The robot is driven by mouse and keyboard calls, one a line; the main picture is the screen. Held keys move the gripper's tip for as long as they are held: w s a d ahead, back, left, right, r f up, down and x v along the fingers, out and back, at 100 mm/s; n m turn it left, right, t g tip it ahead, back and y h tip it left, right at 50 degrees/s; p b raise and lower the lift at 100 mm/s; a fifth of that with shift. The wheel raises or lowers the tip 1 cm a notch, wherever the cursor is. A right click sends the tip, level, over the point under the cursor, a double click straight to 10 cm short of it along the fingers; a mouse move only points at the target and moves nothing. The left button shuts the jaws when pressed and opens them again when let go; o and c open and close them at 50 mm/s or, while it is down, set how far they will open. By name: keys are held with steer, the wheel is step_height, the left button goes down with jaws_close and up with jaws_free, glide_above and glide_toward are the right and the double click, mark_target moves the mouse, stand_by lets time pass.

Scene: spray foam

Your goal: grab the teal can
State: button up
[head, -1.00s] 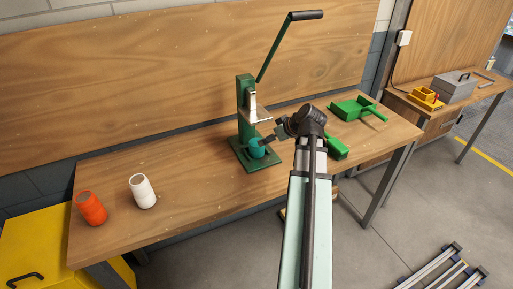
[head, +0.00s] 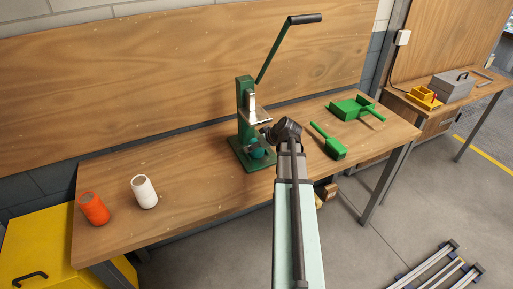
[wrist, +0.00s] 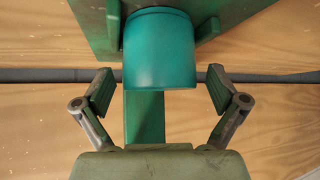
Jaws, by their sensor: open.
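The teal can (head: 258,153) sits on the base of the green lever press (head: 246,112), partly hidden by my gripper (head: 262,143) in the head view. In the wrist view the teal can (wrist: 160,48) is centred and large. My gripper (wrist: 160,88) is open, with one finger on each side of the can's near end. Gaps show between the fingers and the can, and nothing is held.
The press lever (head: 290,45) rises above the can. A green brush (head: 330,142) and a green dustpan (head: 355,108) lie to the right.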

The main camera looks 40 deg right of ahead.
steer(key=shift+w+f, duration=0.15)
steer(key=c, duration=1)
